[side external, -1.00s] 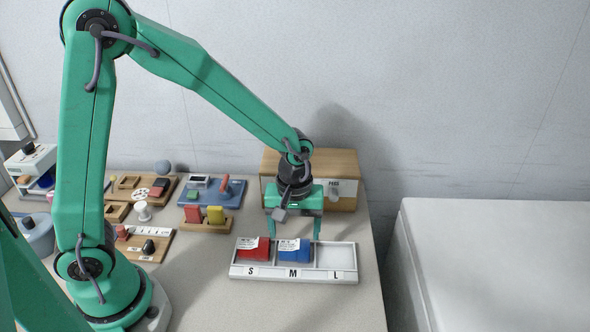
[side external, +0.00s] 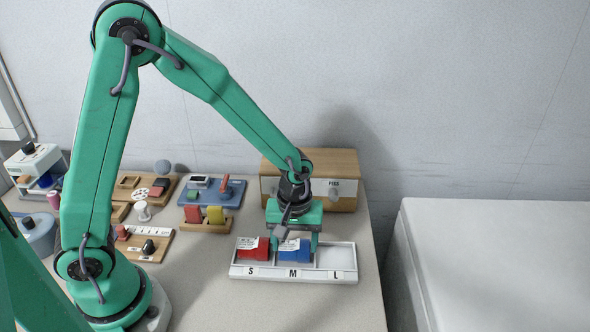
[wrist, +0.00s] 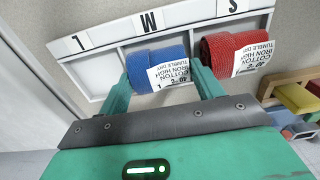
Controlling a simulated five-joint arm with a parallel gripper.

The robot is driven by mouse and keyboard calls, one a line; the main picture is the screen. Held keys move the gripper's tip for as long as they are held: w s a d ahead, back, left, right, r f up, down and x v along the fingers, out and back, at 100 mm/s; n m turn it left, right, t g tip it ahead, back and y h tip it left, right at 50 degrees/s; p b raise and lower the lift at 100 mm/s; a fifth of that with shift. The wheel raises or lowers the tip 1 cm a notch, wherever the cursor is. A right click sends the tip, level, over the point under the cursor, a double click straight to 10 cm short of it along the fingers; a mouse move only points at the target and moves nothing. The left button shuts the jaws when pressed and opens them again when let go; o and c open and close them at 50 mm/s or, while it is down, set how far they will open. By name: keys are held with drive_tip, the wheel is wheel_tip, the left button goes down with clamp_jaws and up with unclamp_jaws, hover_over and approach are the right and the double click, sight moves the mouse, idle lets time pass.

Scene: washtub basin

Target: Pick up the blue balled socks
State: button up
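The blue balled socks (side external: 294,253) sit in the middle compartment, marked M, of the white tray (side external: 345,274). In the wrist view the blue socks (wrist: 152,55) look like a ribbed roll with a white care label. My gripper (side external: 296,240) is low over this compartment with its fingers pointing down. In the wrist view my gripper (wrist: 160,72) is open, one finger near each end of the blue roll. I cannot tell whether either finger touches it. Nothing is held.
Red balled socks (side external: 253,248) with a label lie in the S compartment beside the blue ones. The L compartment (side external: 333,256) is empty. A wooden box (side external: 343,170) stands behind the tray. A stand with red and yellow blocks (side external: 205,226) is to the left.

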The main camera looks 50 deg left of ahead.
sight(295, 244)
drive_tip(key=c, duration=0.5)
drive_tip(key=shift+r, duration=0.1)
drive_tip(key=shift+r, duration=0.45)
wheel_tip(295, 244, up, 3)
drive_tip(key=s+d+r, duration=0.4)
drive_tip(key=s+d, duration=0.1)
drive_tip(key=s+d+r, duration=0.3)
drive_tip(key=shift+s+d, duration=0.1)
drive_tip(key=shift+s, duration=0.1)
drive_tip(key=shift+f, duration=0.1)
